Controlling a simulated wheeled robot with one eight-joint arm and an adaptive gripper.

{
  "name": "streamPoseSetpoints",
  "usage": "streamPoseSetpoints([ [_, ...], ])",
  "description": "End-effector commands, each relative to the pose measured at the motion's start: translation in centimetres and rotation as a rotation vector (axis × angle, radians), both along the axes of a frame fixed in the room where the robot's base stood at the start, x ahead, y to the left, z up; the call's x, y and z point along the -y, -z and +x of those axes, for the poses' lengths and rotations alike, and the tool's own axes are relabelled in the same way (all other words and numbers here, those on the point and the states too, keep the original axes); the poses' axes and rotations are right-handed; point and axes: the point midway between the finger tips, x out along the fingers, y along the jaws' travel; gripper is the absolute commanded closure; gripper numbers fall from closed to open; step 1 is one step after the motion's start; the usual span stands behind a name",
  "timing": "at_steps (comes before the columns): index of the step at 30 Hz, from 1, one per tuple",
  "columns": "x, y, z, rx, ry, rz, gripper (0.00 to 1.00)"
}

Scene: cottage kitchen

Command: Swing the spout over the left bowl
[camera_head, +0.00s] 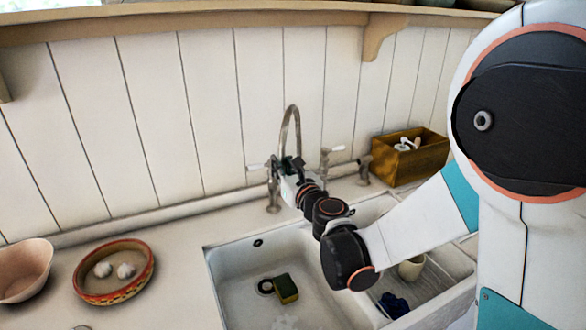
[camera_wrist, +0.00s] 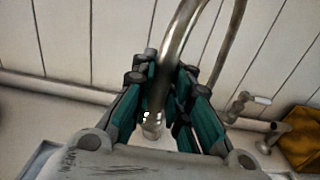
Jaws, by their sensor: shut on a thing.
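The curved metal spout (camera_head: 297,128) rises in an arch from the tap at the back of the sink. My gripper (camera_head: 289,164) is shut on the spout near its downward end. In the wrist view my gripper's teal and black fingers (camera_wrist: 166,85) stand on both sides of the spout (camera_wrist: 178,42), and its open end shows between them. The left bowl (camera_head: 232,285) of the white sink lies in front, with a drain and a sponge in it. The spout end is near the back of the sink; my gripper partly hides it, so its exact place above the bowls is unclear.
Tap handles (camera_head: 330,152) stand close by on the right. A brown box (camera_head: 425,163) sits at the back right. The right bowl holds a rack, a cup (camera_head: 411,268) and a blue item (camera_head: 393,305). A patterned dish (camera_head: 110,298) and pink bowl (camera_head: 24,268) stand left.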

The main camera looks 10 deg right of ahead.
Motion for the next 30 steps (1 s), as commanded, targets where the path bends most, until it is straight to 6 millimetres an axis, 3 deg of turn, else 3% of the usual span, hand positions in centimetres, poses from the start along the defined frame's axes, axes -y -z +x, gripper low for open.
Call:
streamPoseSetpoints([
  [16, -0.84, 0.04, 0.07, 0.001, -0.007, -0.004, 1.0],
  [17, -0.84, 0.04, 0.07, 0.001, -0.007, -0.004, 0.82],
  [19, -0.82, 0.03, 0.08, 0.001, -0.006, -0.004, 0.66],
  [30, -0.61, 0.0, 0.04, 0.001, -0.003, -0.002, 0.65],
])
